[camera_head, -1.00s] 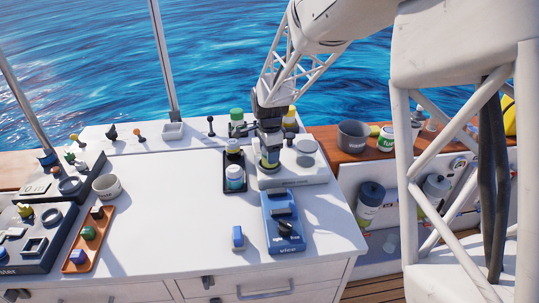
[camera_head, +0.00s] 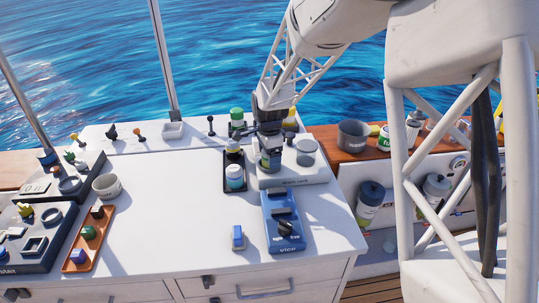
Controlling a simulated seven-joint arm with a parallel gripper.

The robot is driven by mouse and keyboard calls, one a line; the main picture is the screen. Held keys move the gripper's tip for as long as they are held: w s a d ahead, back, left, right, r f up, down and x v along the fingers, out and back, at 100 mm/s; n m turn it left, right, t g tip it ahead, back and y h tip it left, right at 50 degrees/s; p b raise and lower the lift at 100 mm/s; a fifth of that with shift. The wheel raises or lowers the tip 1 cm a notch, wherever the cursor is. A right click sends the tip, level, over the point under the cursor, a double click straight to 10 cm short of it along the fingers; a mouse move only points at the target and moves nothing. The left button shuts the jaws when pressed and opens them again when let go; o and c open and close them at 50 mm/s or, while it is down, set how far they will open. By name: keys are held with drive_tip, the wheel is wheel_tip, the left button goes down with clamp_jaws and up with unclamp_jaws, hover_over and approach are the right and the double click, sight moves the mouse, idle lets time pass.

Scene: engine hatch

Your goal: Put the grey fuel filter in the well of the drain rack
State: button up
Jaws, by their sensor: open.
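The drain rack (camera_head: 297,180) is the pale block with a lettered front face, right of the worktop's middle. My gripper (camera_head: 270,148) is open and points down over the rack's left part. A small grey cylinder with a coloured band, apparently the fuel filter (camera_head: 271,162), stands upright directly below and partly between the fingers. The fingers hide its top, and I cannot tell how deep it sits in the well. A grey round cup-like part (camera_head: 306,150) stands on the rack's right side.
A dark tray (camera_head: 235,184) with small jars is close on the left. A blue holder (camera_head: 283,222) stands in front, with a small blue-and-white block (camera_head: 238,238) beside it. A grey pot (camera_head: 353,134) is on the wooden ledge. The worktop's middle left (camera_head: 165,195) is clear.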

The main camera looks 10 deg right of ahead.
wheel_tip(320, 180, up, 12)
drive_tip(key=shift+r, duration=0.1)
idle(0.7)
idle(0.4)
drive_tip(key=shift+s, duration=0.1)
drive_tip(key=s+d+r+n+t, duration=0.1)
drive_tip(key=s+d+r+n, duration=0.15)
drive_tip(key=s, duration=0.65)
drive_tip(key=s+d+r+n, duration=0.2)
drive_tip(key=s+r+n, duration=0.2)
drive_tip(key=s, duration=0.5)
drive_tip(key=s+d+f+n, duration=0.1)
drive_tip(key=s+n, duration=0.3)
drive_tip(key=s, duration=0.6)
drive_tip(key=s+d+f+n+t, duration=0.1)
drive_tip(key=s+n, duration=0.3)
drive_tip(key=s, duration=0.6)
drive_tip(key=shift+s+d+f+n+t, duration=0.15)
drive_tip(key=shift+d+f+n+t, duration=0.2)
drive_tip(key=shift+d, duration=0.4)
